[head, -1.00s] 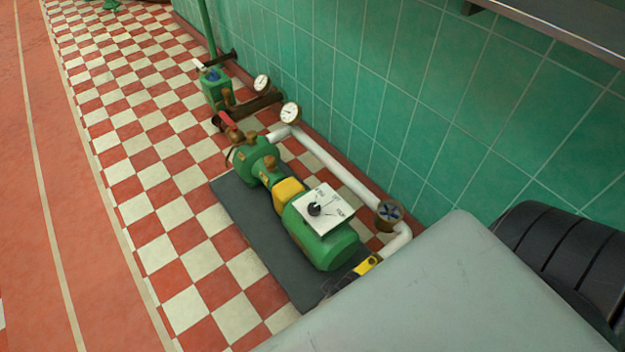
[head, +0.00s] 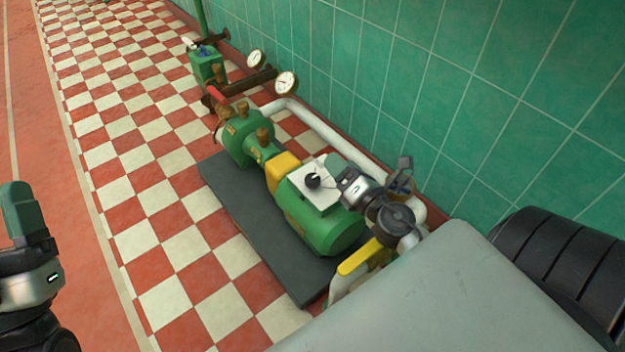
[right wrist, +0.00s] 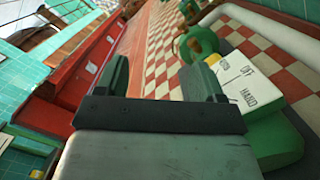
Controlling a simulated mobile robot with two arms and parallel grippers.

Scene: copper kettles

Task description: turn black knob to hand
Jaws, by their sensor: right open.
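The black knob (head: 313,181) sits on a white plate (head: 322,199) on top of the green pump motor (head: 318,228). My right gripper (head: 337,170) is open and empty, just right of the knob and close above the plate; contact cannot be told. In the right wrist view its two green fingers (right wrist: 160,78) stand apart, and the plate (right wrist: 243,85) with OFF and HAND lettering lies right of them. The knob is not visible there, likely behind the right finger. My left gripper (head: 22,212) is at the left edge of the head view, away from the pump; its opening is unclear.
A yellow lever (head: 358,257) is near the motor's front end. The checkered floor (head: 165,230) to the left is clear.

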